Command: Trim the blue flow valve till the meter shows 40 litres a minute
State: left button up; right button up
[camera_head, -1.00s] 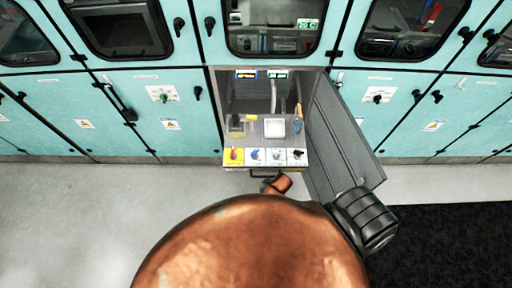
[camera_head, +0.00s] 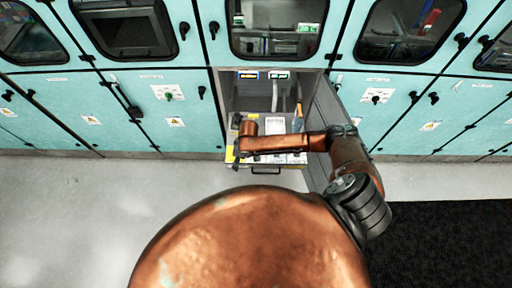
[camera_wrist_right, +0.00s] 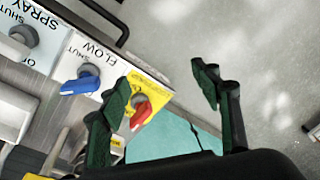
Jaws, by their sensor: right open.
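The blue flow valve (camera_wrist_right: 80,82) is a blue lever on a white plate marked FLOW in the right wrist view. In the head view my right arm hides it. My right gripper (camera_wrist_right: 162,82) is open and empty, its green-padded fingers spread. The left-hand finger is close to the blue lever; I cannot tell if they touch. The red lever (camera_wrist_right: 140,112) on its yellow plate shows between the fingers. My left gripper is out of view.
A grey knob (camera_wrist_right: 22,36) marked SPRAY is beside the flow plate. The open grey door (camera_head: 325,115) stands right of the bay, close to my right arm. A drawer handle (camera_head: 265,171) juts out below the panel. The floor in front is clear.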

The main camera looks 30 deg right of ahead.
jog(key=w+d+r, duration=0.1)
jog(key=d, duration=0.2)
jog(key=w+d+r+m+h, duration=0.1)
jog(key=d, duration=0.3)
jog(key=w+d+r+m, duration=0.1)
jog(key=w+d, duration=0.1)
jog(key=d, duration=0.1)
jog(key=shift+d+r+h, duration=0.2)
jog(key=shift+h, duration=0.2)
jog(key=shift+w+d+f, duration=0.1)
jog(key=shift+f, duration=0.15)
notch_tip(320, 180, down, 7)
jog(key=shift+f, duration=0.1)
jog(key=shift+c, duration=0.7)
jog(key=c, duration=1)
jog(key=n, duration=0.5)
jog(key=o, duration=1.1)
